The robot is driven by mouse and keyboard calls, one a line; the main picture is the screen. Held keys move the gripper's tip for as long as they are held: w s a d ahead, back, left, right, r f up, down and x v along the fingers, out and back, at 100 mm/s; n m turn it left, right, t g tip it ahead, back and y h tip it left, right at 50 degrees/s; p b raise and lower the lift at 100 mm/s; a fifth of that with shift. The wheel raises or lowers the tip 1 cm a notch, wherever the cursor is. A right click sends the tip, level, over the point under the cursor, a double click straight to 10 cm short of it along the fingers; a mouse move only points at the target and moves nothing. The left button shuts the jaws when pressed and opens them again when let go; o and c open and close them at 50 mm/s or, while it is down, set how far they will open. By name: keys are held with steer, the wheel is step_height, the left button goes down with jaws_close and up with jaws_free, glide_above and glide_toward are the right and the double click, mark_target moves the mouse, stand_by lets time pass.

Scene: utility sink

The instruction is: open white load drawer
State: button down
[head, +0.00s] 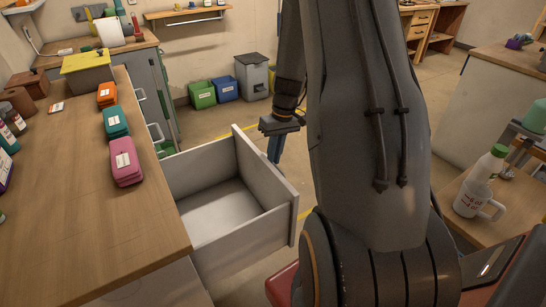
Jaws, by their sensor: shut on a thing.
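The white load drawer (284,222) is pulled well out from under the wooden worktop on the left, and its empty inside shows. My gripper (274,158) points down on the outer side of the drawer's front panel, near its far end. It is shut on the drawer's handle, but the fingertips and the handle are mostly hidden behind the front panel.
The wooden worktop (75,205) carries pink, teal and orange packs and bottles. Green, blue and grey bins stand by the back wall. Floor beyond the drawer is clear.

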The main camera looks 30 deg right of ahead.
steer(key=c, duration=1.8)
jaws_free()
steer(key=shift+d+r+b, duration=0.2)
steer(key=shift+d+r, duration=0.05)
steer(key=shift+r, duration=1.05)
steer(key=shift+d+r+b, duration=0.15)
steer(key=shift+d+r, duration=0.1)
steer(key=shift+r, duration=1)
steer(key=shift+d+r+b, duration=0.2)
steer(key=shift+d+r, duration=0.05)
steer(key=shift+r, duration=1.05)
steer(key=s+a+r, duration=0.1)
steer(key=s+a, duration=0.4)
steer(key=a, duration=0.2)
steer(key=s+a+r+h, duration=0.1)
steer(key=s+a, duration=0.4)
steer(key=a, duration=0.2)
steer(key=s+a+r+h, duration=0.1)
steer(key=s+a+r, duration=0.1)
steer(key=s+a, duration=0.4)
steer(key=shift+a, duration=1.05)
